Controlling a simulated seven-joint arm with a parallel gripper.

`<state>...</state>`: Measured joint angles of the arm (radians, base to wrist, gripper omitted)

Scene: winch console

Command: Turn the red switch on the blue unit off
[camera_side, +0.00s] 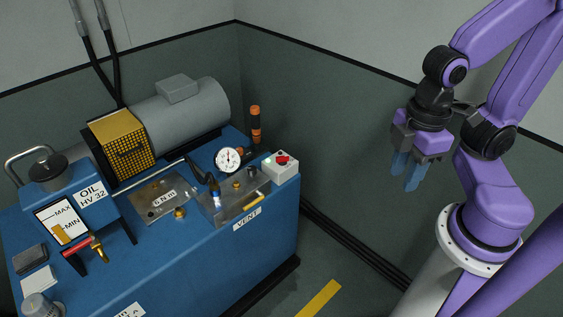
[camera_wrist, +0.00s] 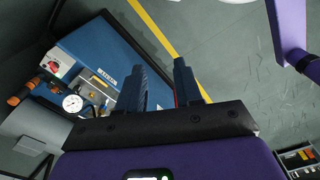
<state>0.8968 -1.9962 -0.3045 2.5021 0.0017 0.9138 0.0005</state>
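The blue unit (camera_side: 220,260) is a large blue cabinet filling the lower left of the side view. It also shows at the left of the wrist view (camera_wrist: 93,45). The red switch (camera_side: 282,159) sits on a small white box (camera_side: 284,173) at the unit's right corner. In the wrist view the switch (camera_wrist: 55,67) is at the far left. Its position is too small to read. My gripper (camera_side: 404,178) is raised in the air well to the right of the switch, fingers pointing down. The wrist view shows its two blue fingers (camera_wrist: 162,70) apart, with nothing held.
A pressure gauge (camera_side: 228,159) and an orange-and-black handle (camera_side: 255,125) stand near the switch box. A grey motor (camera_side: 185,112), yellow guard (camera_side: 123,143) and oil tank (camera_side: 75,196) occupy the unit's rear and left. Open air lies between gripper and switch box.

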